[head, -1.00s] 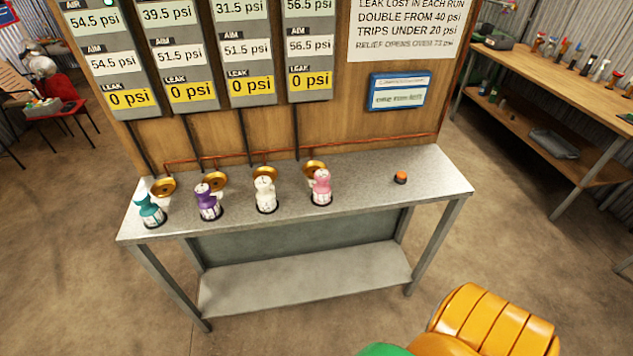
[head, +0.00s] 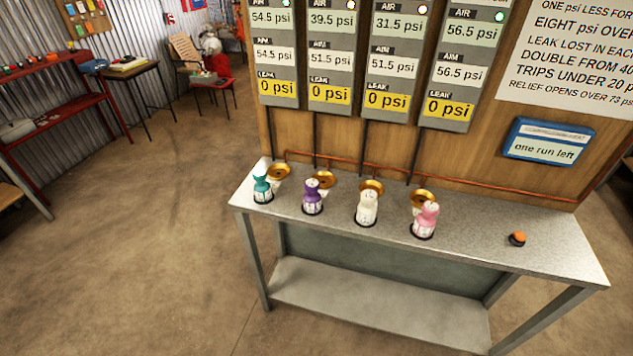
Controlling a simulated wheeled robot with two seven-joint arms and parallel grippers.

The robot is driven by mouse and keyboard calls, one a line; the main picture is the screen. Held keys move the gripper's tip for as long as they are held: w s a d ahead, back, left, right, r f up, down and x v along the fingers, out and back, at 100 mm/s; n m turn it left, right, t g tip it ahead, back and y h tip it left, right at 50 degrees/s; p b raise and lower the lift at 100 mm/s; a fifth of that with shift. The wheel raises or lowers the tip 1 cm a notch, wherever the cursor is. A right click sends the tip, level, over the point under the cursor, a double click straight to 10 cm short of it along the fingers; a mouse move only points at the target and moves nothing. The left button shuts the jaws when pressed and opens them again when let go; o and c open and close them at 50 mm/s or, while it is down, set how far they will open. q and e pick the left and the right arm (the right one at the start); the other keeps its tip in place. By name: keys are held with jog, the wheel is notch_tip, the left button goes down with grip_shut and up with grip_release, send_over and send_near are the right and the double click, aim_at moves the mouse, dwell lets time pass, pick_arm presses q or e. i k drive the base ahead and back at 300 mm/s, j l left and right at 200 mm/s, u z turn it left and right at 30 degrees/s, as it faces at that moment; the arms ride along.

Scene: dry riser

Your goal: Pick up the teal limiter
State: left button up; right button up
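The teal limiter (head: 263,188) stands upright at the left end of the grey metal bench (head: 480,228), in front of a brass disc (head: 279,171). It is the leftmost in a row with a purple limiter (head: 312,197), a white limiter (head: 366,208) and a pink limiter (head: 425,220). Each has a white lower part and a dark base. Neither of my grippers shows in the head view, so nothing is seen touching the teal limiter.
An orange button (head: 517,239) sits on the bench to the right. Above are gauge panels (head: 452,80) and a blue-framed sign (head: 547,143) reading "one run left". The floor (head: 150,240) left of the bench is clear. A red shelf (head: 50,110) stands far left.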

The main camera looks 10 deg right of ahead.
aim_at(262, 189)
jog(key=i+j+z, duration=0.15)
jog(key=i, duration=0.35)
jog(key=i+j+z, duration=0.2)
jog(key=i+j, duration=0.2)
jog(key=i, duration=0.1)
